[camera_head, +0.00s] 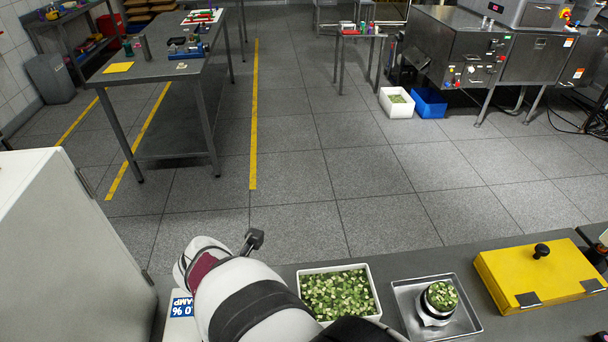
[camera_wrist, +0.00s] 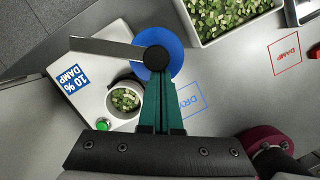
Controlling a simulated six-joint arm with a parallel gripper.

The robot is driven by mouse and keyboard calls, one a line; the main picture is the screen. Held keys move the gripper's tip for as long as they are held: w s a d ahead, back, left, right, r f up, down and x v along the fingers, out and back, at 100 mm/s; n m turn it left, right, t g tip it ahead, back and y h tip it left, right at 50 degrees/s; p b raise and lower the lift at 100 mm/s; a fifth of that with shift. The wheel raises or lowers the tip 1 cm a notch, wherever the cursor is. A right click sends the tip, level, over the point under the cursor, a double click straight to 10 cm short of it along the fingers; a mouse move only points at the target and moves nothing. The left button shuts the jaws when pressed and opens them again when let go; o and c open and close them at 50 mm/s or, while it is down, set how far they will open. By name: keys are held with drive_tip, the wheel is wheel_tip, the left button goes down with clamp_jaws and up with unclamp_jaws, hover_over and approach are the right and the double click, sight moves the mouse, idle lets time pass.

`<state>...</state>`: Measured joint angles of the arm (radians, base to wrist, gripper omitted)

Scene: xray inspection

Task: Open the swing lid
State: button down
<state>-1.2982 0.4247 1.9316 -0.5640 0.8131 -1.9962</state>
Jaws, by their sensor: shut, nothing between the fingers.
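The swing lid, a blue disc (camera_wrist: 176,42) with a black round knob (camera_wrist: 156,58) and a flat metal arm (camera_wrist: 105,47), shows in the wrist view. The arm reaches left over a white meter (camera_wrist: 98,118) labelled "10 % DAMP". The disc sits to the upper right of the meter's round cup (camera_wrist: 125,98), whose green contents are largely uncovered. My gripper (camera_wrist: 158,80) has its green fingers shut and empty, with the tips at the knob; I cannot tell whether they touch it. In the head view my arm hides most of the meter (camera_head: 181,306) and the lid.
A white bin of green pieces (camera_head: 373,288) stands right of the meter. Beyond it are a metal tray (camera_head: 468,322) with a filled cup (camera_head: 441,297) and a yellow-lidded box (camera_head: 535,275). A white cabinet (camera_head: 65,250) stands left. A green button (camera_wrist: 102,124) is beside the meter's cup.

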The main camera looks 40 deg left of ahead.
drive_tip(key=shift+w, duration=0.8)
drive_tip(key=d+v, duration=0.1)
drive_tip(key=v, duration=0.8)
drive_tip(key=w+d+r+m+g, duration=0.1)
drive_tip(key=w+d+m, duration=0.2)
drive_tip(key=d+m, duration=0.3)
drive_tip(key=w+d+r+m, duration=0.2)
drive_tip(key=w+d+m, duration=0.1)
drive_tip(key=d+m, duration=0.4)
drive_tip(key=s+d+f+m+g, duration=0.1)
drive_tip(key=s+d+m, duration=0.3)
drive_tip(key=d+m, duration=0.5)
drive_tip(key=s+d+f+m+g+y, duration=0.1)
drive_tip(key=s+d+m, duration=0.3)
drive_tip(key=m, duration=1.8)
drive_tip(key=d, duration=0.5)
drive_tip(key=shift+d+f, duration=0.25)
drive_tip(key=shift+d, duration=0.15)
